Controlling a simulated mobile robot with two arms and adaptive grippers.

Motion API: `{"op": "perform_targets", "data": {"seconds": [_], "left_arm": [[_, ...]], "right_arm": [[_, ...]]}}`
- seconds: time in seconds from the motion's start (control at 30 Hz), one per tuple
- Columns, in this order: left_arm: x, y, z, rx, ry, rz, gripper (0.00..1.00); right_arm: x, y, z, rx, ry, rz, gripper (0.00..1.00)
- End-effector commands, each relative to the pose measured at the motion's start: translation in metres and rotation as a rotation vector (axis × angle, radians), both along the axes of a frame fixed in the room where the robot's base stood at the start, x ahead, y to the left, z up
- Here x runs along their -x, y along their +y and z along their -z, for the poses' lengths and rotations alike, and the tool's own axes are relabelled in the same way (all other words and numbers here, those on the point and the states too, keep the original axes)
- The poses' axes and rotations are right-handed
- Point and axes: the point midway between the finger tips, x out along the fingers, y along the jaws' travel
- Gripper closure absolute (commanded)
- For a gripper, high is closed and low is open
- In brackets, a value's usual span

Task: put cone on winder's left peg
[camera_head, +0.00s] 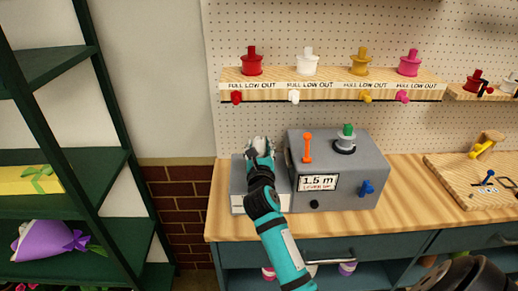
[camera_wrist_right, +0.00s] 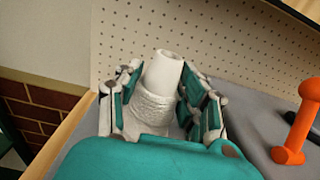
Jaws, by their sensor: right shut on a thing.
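My right gripper (camera_head: 261,149) is above the left end of the winder, shut on a white cone (camera_wrist_right: 163,72). In the wrist view the cone stands between the fingers, with a smooth narrow top and white thread wound below. The grey winder (camera_head: 365,170) has an orange lever (camera_head: 307,148), which also shows in the wrist view (camera_wrist_right: 298,125). A green-topped peg (camera_head: 347,131) is on its right. The left peg is hidden behind my gripper, and I cannot tell whether the cone touches it.
A shelf (camera_head: 330,92) on the pegboard holds red, white, yellow and pink spools above the winder. A wooden board (camera_head: 475,178) with tools lies at the right of the counter. A dark green rack (camera_head: 75,157) stands at left. The counter between winder and board is clear.

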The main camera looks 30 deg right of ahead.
Motion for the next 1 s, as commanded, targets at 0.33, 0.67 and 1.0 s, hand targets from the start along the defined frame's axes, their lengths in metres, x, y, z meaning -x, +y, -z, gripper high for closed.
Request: {"op": "perform_targets", "data": {"seconds": [0.33, 0.67, 1.0], "left_arm": [[-0.006, -0.004, 0.0, 0.005, -0.01, 0.002, 0.6], [-0.007, -0.004, 0.0, 0.007, -0.012, 0.002, 0.6], [-0.007, -0.004, 0.004, 0.005, -0.011, 0.0, 0.6]], "right_arm": [[0.0, 0.0, 0.005, 0.0, -0.002, -0.001, 0.98], [0.0, 0.0, 0.005, 0.0, -0.001, -0.001, 0.38], [0.016, 0.01, 0.006, 0.0, 0.0, -0.001, 0.38]]}}
